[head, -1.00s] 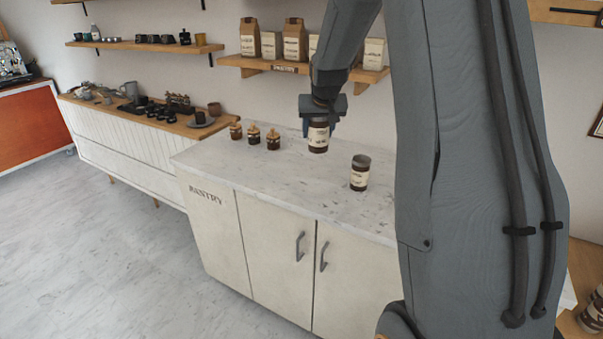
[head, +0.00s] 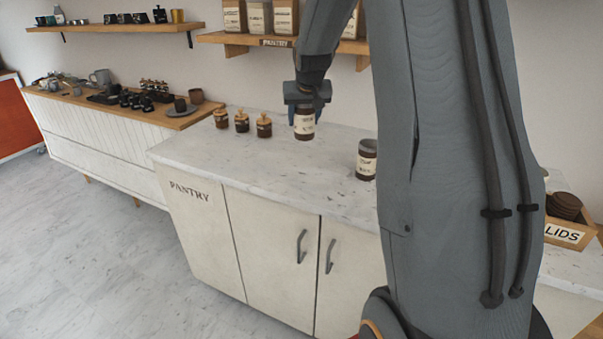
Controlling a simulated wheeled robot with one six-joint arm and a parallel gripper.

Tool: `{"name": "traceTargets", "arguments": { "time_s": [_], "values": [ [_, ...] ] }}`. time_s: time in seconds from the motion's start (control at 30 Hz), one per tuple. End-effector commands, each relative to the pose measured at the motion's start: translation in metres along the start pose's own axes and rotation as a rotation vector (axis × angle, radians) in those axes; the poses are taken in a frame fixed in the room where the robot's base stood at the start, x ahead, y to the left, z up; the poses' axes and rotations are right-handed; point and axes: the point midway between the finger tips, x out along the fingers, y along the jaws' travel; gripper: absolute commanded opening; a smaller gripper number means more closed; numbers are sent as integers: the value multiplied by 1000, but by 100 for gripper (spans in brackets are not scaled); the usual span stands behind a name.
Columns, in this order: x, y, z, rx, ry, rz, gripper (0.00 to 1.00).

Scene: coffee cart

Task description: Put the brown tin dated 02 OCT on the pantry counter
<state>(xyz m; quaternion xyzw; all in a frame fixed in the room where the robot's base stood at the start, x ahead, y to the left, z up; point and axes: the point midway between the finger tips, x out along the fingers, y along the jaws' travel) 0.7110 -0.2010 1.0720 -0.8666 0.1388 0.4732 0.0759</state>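A brown tin (head: 304,125) with a cream label hangs upright under my gripper (head: 306,103), over the back part of the pantry counter (head: 230,165). My gripper's fingers are around the tin's upper part and look shut on it. I cannot tell whether the tin's base touches the counter. The label's date is too small to read. A second brown tin (head: 366,168) with a cream label stands upright on the counter to the right, partly hidden by my arm. Its date is not legible either.
Several small brown jars (head: 242,122) stand left of the held tin. The pantry shelf (head: 280,41) with bags is above and behind. The counter's front left is clear. A LIDS box (head: 562,235) stands at the right. My arm hides the counter's right part.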

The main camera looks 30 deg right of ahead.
Motion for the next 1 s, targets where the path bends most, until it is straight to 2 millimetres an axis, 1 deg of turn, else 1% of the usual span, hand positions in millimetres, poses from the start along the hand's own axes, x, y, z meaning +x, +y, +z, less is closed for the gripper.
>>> {"name": "traceTargets", "arguments": {
  "time_s": [0.03, 0.2, 0.5, 0.73, 0.9, 1.0],
  "values": [
    [8, -1, 2, 0, 2, 0, 19],
    [17, -1, 7, 0, 0, 0, 19],
    [57, -1, 33, 0, -1, 0, 19],
    [72, 1, 42, 2, 0, 2, 19],
    [92, 1, 55, 0, -1, 2, 19],
    [97, 1, 58, 1, 1, 1, 19]
  ]
}}
